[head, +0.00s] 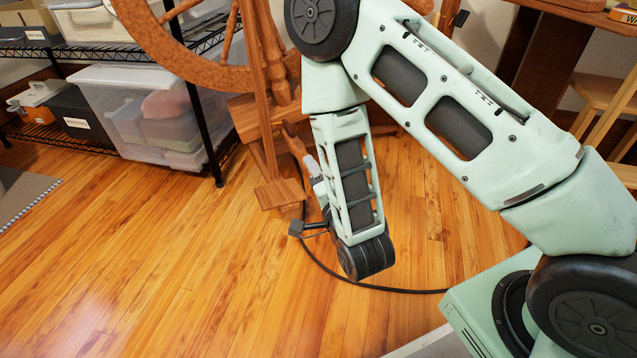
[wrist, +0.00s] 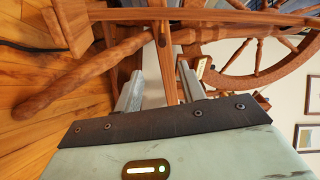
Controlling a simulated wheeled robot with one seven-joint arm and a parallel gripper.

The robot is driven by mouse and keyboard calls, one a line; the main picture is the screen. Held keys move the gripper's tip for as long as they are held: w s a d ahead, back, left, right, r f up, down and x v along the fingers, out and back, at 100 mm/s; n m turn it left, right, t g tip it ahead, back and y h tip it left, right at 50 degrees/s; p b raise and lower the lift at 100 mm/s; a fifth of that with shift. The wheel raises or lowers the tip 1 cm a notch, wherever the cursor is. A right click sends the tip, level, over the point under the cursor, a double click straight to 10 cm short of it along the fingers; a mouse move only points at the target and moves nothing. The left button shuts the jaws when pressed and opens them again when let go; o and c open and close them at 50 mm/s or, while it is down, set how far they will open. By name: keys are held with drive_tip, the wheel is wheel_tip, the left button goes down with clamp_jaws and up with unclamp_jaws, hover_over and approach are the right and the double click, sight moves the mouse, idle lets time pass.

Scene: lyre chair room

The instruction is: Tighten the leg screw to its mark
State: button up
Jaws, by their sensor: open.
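A wooden spinning wheel (head: 190,75) stands on the floor, its lower parts partly behind my arm. In the wrist view its wheel rim (wrist: 240,80) and spokes show at the right. A turned wooden leg (wrist: 95,70) runs across the left. My gripper (wrist: 161,72) is open, its two pale fingers apart. A slim wooden bar (wrist: 166,50) shows in the gap between them; I cannot tell whether it lies between the fingers or beyond them. I cannot make out the leg screw or its mark. In the head view my forearm hides most of the gripper.
A black wire shelf (head: 200,115) with a clear plastic bin (head: 140,110) stands at the left. A black cable (head: 385,290) lies on the floor. Wooden furniture (head: 545,60) stands at the right. The wooden floor (head: 170,265) at front left is clear.

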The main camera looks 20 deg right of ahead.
drive_tip(key=shift+s+r, duration=0.15)
drive_tip(key=shift+s, duration=0.55)
